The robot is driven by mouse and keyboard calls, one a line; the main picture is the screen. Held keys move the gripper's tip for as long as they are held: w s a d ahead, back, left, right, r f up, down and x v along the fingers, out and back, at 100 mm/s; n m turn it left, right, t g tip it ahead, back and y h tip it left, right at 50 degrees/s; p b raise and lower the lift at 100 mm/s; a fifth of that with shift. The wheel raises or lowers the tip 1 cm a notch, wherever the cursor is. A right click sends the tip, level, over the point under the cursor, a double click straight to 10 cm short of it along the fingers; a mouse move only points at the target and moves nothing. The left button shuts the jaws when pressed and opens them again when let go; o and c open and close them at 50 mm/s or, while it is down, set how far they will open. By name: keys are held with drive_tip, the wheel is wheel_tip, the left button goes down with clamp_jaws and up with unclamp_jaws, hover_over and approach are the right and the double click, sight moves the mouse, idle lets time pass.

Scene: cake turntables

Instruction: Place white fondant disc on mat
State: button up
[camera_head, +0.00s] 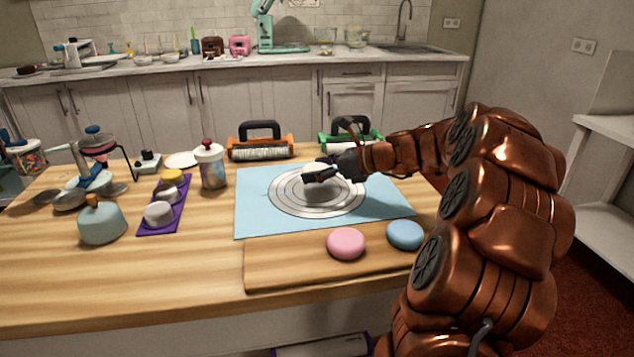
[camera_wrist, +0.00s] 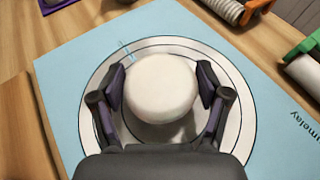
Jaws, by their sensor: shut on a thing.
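The white fondant disc (camera_wrist: 161,86) is between the two fingers of my gripper (camera_wrist: 163,88) in the wrist view, with a finger pad against each side. In the head view the disc (camera_head: 318,187) is partly hidden by my gripper (camera_head: 322,174). The light blue mat (camera_head: 258,219) lies flat on the table and carries printed concentric rings around a white circle. The disc is over the ring area of the mat (camera_wrist: 62,75). A dark shadow shows under its near side; I cannot tell whether it touches the mat.
A pink disc (camera_head: 346,243) and a blue disc (camera_head: 405,235) lie on a wooden board (camera_head: 285,268) in front of the mat. An orange-framed roller (camera_head: 260,148) and a green-framed roller (camera_head: 350,138) stand behind it.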

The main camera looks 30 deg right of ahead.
drive_tip(key=shift+w+d+f, duration=0.1)
drive_tip(key=shift+w+d, duration=0.05)
drive_tip(key=shift+w, duration=0.2)
drive_tip(key=shift+f+b, duration=0.65)
drive_tip(key=shift+f, duration=1)
drive_tip(key=shift+f, duration=0.15)
drive_tip(key=o, duration=1.2)
drive_tip(key=shift+s+d+r, duration=0.15)
drive_tip(key=shift+s+r, duration=0.05)
drive_tip(key=shift+r, duration=0.05)
drive_tip(key=p+v, duration=0.2)
drive_tip(key=v, duration=0.9)
drive_tip(key=shift+s+d, duration=0.15)
drive_tip(key=shift+s, duration=0.1)
drive_tip(key=shift+p, duration=0.3)
